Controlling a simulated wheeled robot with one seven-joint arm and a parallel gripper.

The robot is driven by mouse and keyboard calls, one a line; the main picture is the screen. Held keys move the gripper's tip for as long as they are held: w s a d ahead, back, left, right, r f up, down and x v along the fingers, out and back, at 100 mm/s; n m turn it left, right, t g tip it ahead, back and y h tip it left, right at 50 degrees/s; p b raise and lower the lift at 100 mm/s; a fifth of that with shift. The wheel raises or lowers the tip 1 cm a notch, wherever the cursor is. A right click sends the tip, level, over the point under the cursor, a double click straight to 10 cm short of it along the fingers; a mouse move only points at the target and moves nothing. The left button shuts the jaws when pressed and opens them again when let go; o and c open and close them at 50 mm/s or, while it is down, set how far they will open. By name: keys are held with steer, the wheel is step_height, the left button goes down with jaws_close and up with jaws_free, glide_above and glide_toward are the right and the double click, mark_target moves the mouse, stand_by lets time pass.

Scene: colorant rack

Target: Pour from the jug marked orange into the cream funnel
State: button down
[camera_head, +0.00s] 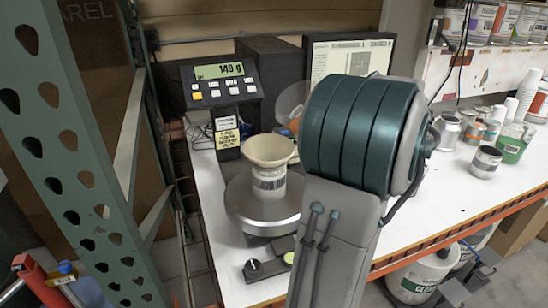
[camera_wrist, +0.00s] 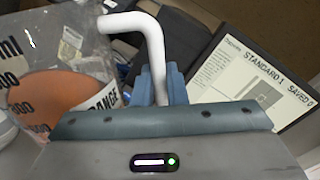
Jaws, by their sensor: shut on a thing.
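The cream funnel (camera_head: 270,148) sits on a white can with a barcode label (camera_head: 268,183), on the round metal pan of a scale (camera_head: 240,212). In the wrist view my gripper (camera_wrist: 162,88) is shut on the white handle (camera_wrist: 152,35) of a clear jug (camera_wrist: 62,50). The jug holds orange liquid (camera_wrist: 70,88), and part of its marking shows as "ANGE". In the head view my arm hides the gripper and most of the jug; a small clear and orange part (camera_head: 292,108) shows just above and right of the funnel. Its spout is hidden.
The scale display (camera_head: 219,71) reads 149 g. A monitor (camera_head: 348,58) stands behind my arm. A green perforated post (camera_head: 75,150) stands at left.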

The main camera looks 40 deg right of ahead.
steer(key=shift+d+f+m+b, duration=0.3)
steer(key=shift+d+f+m, duration=1.15)
steer(key=shift+f, duration=1.7)
steer(key=shift+d+f+m+b, duration=0.3)
steer(key=shift+d+f+m, duration=0.6)
steer(key=shift+f+m, duration=1.65)
step_height(320, 180, up, 4)
steer(key=n+p, duration=0.1)
steer(key=p, duration=0.2)
steer(key=shift+w+f, duration=0.15)
steer(key=shift+f, duration=0.05)
